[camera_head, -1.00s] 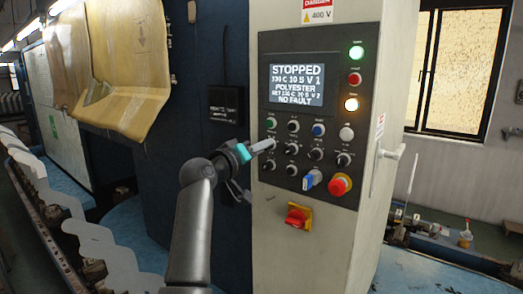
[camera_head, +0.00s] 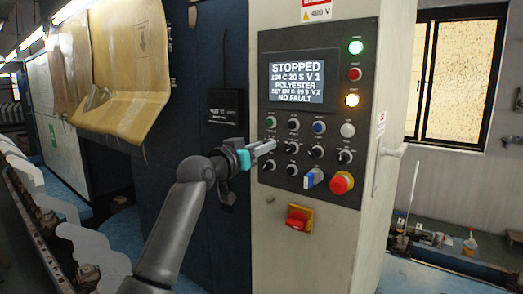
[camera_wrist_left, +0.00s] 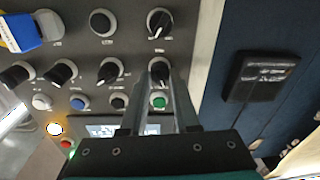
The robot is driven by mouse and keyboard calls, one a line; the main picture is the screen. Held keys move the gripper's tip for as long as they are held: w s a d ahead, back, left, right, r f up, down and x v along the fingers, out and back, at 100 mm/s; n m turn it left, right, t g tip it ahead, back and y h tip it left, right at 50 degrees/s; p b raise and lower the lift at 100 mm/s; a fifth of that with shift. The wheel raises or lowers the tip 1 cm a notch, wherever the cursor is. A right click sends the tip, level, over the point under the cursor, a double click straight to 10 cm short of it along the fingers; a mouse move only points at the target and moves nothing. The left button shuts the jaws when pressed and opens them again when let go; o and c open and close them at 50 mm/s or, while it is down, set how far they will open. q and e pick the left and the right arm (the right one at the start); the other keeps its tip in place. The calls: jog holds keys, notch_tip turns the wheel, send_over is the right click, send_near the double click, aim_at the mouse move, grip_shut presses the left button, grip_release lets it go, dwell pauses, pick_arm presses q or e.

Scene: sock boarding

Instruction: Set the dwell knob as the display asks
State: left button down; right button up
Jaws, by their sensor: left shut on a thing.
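The display (camera_head: 297,80) reads STOPPED, a line that looks like 130 C 20 S V 1, POLYESTER, a small SET line with V 2, and NO FAULT; the small digits are blurred. My left gripper (camera_head: 270,147) reaches the panel's left knob column from the left. In the left wrist view, which shows the panel upside down, its fingertips (camera_wrist_left: 158,72) are shut on a black knob (camera_wrist_left: 159,63) in that column. The fingers partly hide this knob, and its label is too small to read. My right gripper is not in view.
Other black knobs (camera_head: 317,152) sit close beside the held one. A blue switch (camera_head: 312,178) and a red mushroom button (camera_head: 341,183) are lower right. A red and yellow switch (camera_head: 299,217) is below the panel. A dark box (camera_head: 226,107) is on the blue wall.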

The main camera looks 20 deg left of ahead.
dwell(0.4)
pick_arm(q)
jog(key=c, duration=0.6)
grip_release()
jog(key=shift+c, duration=0.2)
jog(key=b+v, duration=0.3)
jog(key=v, duration=1.2)
jog(key=shift+s+a, duration=0.1)
